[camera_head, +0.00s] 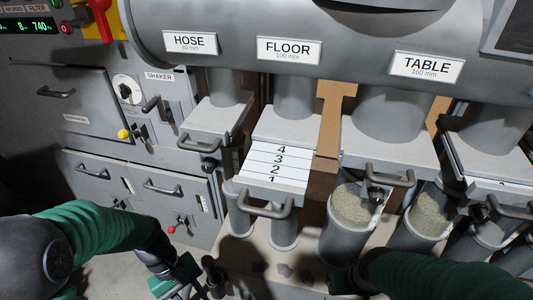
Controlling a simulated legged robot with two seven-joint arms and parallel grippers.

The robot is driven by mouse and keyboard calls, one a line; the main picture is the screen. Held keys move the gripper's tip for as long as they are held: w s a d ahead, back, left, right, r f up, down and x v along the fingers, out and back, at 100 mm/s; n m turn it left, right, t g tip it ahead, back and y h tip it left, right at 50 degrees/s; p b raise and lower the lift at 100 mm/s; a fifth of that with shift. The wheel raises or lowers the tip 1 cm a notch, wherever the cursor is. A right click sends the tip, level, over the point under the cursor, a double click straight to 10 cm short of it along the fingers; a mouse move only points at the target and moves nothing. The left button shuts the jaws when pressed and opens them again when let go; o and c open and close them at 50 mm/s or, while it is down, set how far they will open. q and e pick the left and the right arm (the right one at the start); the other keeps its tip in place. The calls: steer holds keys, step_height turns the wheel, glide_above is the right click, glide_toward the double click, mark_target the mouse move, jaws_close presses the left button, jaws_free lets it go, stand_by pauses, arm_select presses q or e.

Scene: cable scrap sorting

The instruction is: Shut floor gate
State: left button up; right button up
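The floor gate (275,163) is a slide plate under the pipe labelled FLOOR (290,50). It is drawn out toward me, with its white scale strip showing 4, 3, 2 and 1. Its grey bar handle (266,209) is at the front end, and nothing touches it. My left gripper (183,284) is low in the picture, left of and below that handle and apart from it; its fingers are too dark and cut off to judge. My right gripper (343,281) is at the bottom edge, right of and below the handle, mostly hidden by its own wrist.
The hose gate handle (200,146) is left of the floor gate, and the table gate handle (391,179) is right. Clear cylinders (352,205) with granules stand below the table gate. A brown duct (330,120) runs beside the floor gate. Grey drawers (160,185) are at left.

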arm_select(q)
steer(key=w+d+r+n+g+h+p, duration=0.25)
steer(key=r+n+h+p, duration=0.4)
steer(key=r+p, duration=1)
steer(key=n+h+p, duration=0.3)
steer(key=h+p, duration=0.2)
steer(key=h, duration=0.2)
glide_toward(266, 210)
steer(key=shift+t, duration=0.55)
steer(key=x, duration=0.3)
steer(key=p+x, duration=0.1)
steer(key=x, duration=0.6)
steer(key=shift+s+f+p, duration=0.3)
steer(key=shift+s, duration=0.05)
arm_select(e)
steer(key=w+v, duration=0.3)
steer(key=v, duration=1)
steer(key=w+r+v, duration=0.1)
steer(key=w+v, duration=0.2)
steer(key=v, duration=1)
steer(key=shift+r, duration=0.45)
steer(key=shift+s, duration=0.15)
arm_select(q)
steer(key=shift+a, duration=0.1)
jaws_close()
